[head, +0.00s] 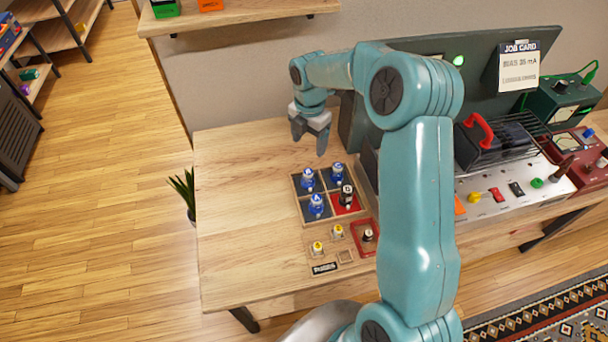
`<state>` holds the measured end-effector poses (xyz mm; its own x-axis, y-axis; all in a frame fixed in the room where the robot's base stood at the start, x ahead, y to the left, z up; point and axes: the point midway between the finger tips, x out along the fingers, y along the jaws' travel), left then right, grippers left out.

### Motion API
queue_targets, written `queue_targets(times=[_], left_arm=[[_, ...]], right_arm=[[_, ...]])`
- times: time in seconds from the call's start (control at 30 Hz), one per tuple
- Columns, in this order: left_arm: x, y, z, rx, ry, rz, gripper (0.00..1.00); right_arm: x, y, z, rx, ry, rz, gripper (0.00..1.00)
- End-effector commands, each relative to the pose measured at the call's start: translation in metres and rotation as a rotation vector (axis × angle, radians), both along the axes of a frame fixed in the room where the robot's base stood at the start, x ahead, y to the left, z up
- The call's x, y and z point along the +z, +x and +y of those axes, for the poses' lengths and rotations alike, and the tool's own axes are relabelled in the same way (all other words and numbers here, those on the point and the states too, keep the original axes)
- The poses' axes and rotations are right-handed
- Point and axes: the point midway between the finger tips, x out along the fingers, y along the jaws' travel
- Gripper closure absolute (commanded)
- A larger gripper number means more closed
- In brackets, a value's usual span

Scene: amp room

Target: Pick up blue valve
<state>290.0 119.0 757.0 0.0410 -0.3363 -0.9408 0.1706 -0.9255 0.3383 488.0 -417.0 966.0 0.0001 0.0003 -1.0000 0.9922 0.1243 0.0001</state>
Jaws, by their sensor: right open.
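Three blue valves stand upright in a wooden tray with compartments (302,212) on the bench: one at the back left (308,179), one at the back right (337,173) and one at the front left (317,205). Each has a white letter label. A black valve (347,196) stands in the red front right compartment. My right gripper (310,146) is open and empty, pointing down behind the tray, apart from the valves. My left gripper is not in view.
Fuses with yellow labels (318,247) and a dark piece in a red tray (368,236) sit in front. The bench's left side (235,220) is clear.

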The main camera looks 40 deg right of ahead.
Motion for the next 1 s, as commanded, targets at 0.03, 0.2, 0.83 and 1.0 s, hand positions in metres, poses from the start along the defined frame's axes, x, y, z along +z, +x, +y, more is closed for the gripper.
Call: queue_targets(times=[0.03, 0.2, 0.83, 1.0], left_arm=[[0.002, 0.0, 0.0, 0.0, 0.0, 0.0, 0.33], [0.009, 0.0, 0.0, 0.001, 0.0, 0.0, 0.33], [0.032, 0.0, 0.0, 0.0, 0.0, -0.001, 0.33], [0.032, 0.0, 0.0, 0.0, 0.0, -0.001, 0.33]], right_arm=[[-0.011, -0.003, 0.001, 0.001, 0.003, 0.006, 0.28], [-0.051, -0.005, 0.001, 0.0, 0.003, 0.005, 0.28], [-0.138, 0.001, 0.003, 0.0, 0.002, 0.003, 0.28], [-0.148, 0.002, 0.003, -0.001, 0.001, -0.001, 0.28]])
